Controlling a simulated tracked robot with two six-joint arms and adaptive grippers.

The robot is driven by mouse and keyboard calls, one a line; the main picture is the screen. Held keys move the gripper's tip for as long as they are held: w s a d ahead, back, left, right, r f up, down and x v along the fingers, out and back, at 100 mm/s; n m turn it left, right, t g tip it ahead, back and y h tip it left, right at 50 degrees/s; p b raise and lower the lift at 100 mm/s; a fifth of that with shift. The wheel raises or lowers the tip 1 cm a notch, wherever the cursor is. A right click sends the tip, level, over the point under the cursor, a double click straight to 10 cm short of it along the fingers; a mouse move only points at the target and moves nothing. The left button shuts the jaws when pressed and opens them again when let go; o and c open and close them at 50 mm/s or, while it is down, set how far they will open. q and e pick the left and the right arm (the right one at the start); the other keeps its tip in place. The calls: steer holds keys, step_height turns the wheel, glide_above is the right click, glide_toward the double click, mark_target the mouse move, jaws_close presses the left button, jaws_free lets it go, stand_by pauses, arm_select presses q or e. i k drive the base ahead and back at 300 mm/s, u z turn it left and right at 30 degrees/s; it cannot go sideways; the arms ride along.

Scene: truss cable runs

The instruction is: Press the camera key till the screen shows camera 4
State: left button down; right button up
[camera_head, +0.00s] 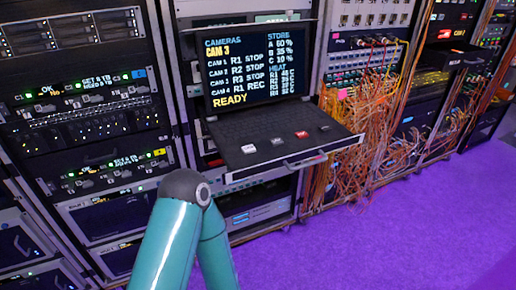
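The screen (262,62) stands upright at the back of a pulled-out dark drawer (225,135). It shows "CAMERAS" with "CAM 3" in yellow below, a list of CAM 1 to CAM 4, and "READY". CAM 1 to CAM 3 read STOP and CAM 4 reads REC. Several small keys sit along the drawer's front: a white key (248,149) at the left, a dark key (277,141), a red key (301,134) and another dark key at the right. Their labels are too small to read. Neither gripper shows; only teal links and a dark joint of my arm rise in front.
Equipment racks (75,90) stand left of the drawer. A dense tangle of orange cables (360,150) hangs right of it, close to the drawer's right end. Another dark drawer (455,55) juts out farther right. The purple floor (400,235) in front is clear.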

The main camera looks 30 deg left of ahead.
mark_target(248, 149)
steer(key=z, duration=0.7)
steer(key=k, duration=1.65)
steer(key=u, duration=0.75)
steer(key=i, duration=1.05)
